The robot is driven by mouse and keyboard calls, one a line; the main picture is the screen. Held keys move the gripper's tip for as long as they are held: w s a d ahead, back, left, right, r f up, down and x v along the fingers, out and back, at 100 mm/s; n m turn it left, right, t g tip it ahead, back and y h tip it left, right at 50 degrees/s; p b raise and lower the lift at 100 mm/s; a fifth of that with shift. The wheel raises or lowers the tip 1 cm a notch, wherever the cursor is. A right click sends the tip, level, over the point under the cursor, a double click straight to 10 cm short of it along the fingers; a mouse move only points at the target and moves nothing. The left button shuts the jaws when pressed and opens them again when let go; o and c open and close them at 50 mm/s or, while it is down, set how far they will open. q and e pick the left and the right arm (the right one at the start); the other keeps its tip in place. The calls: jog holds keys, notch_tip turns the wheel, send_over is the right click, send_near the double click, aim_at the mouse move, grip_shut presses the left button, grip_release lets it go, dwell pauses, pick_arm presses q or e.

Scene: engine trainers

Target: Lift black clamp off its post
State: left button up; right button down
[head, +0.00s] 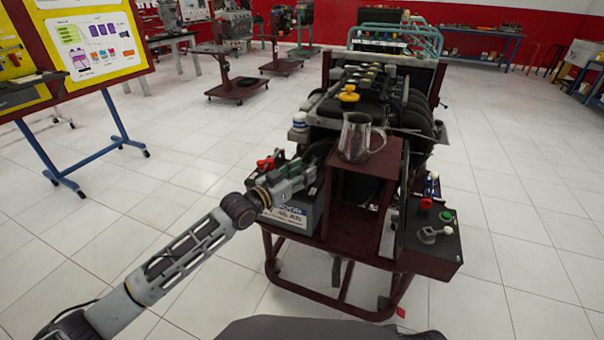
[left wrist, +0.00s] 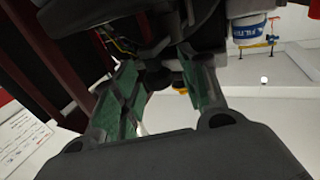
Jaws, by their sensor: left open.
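The battery (head: 292,217) sits on the left side of the engine stand. A red clamp (head: 265,164) shows on its top at the left. My left gripper (head: 306,170) is over the battery top, right of the red clamp, with its fingers reaching toward the engine. In the left wrist view, its two greenish-padded fingers (left wrist: 160,65) are apart. A small dark piece (left wrist: 158,76) shows between or just beyond them; I cannot tell whether it is the black clamp or whether the fingers touch it. The gripper hides the black clamp and its post in the head view. My right gripper is out of view.
A metal jug (head: 357,138) stands on the stand's dark red shelf (head: 372,180), right of my left gripper. A white and blue filter can (head: 299,122) is just behind the gripper. A control box (head: 432,243) juts out at right. Floor left of the stand is clear.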

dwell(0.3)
pick_arm(q)
grip_shut()
jog(key=shift+r, duration=0.1)
dwell(0.4)
